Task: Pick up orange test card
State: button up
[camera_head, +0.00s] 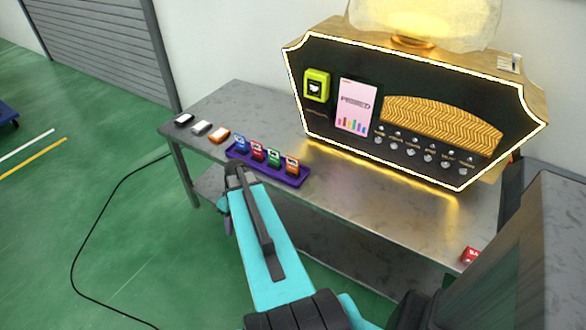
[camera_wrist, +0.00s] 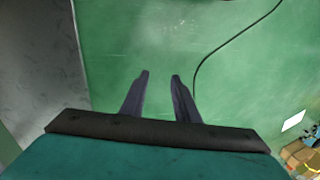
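An orange card-like item (camera_head: 218,135) lies flat on the grey metal table (camera_head: 353,180), near its left end. Another orange card (camera_head: 291,165) stands at the right end of a purple tray (camera_head: 240,157). I cannot read which one is the test card. My gripper (camera_head: 236,172) is in front of the tray's left end, by the table's front edge. In the wrist view my gripper (camera_wrist: 160,75) is open, with green floor between its fingers and nothing held. Neither orange item shows in the wrist view.
Blue (camera_head: 241,144), red (camera_head: 257,152) and green (camera_head: 274,158) cards stand in the tray. Black (camera_head: 184,119) and grey (camera_head: 201,128) items lie left of the flat orange one. A lit display machine (camera_head: 400,120) stands behind. A red box (camera_head: 470,256) sits at the right.

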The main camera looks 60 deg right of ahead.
jog(key=s+d+r+t+h, duration=0.1)
jog(key=d+r, duration=0.4)
jog(key=d, duration=0.3)
jog(key=s+d+r+t, duration=0.1)
jog(key=s+d+r, duration=0.1)
jog(key=d+r, duration=0.45)
jog(key=t+h, duration=0.2)
send_near(293, 158)
jog(key=shift+w+d+f+n+p, duration=0.25)
jog(key=shift+w+n+p, duration=0.05)
jog(key=shift+p, duration=0.1)
jog(key=shift+p+x, duration=0.35)
jog(key=shift+x, duration=3.3)
jog(key=shift+w+a+f, duration=0.1)
jog(key=shift+w+f, duration=0.15)
jog(key=shift+f, duration=0.4)
jog(key=shift+f, duration=0.1)
jog(key=shift+p+x, duration=0.6)
jog(key=shift+x, duration=1.95)
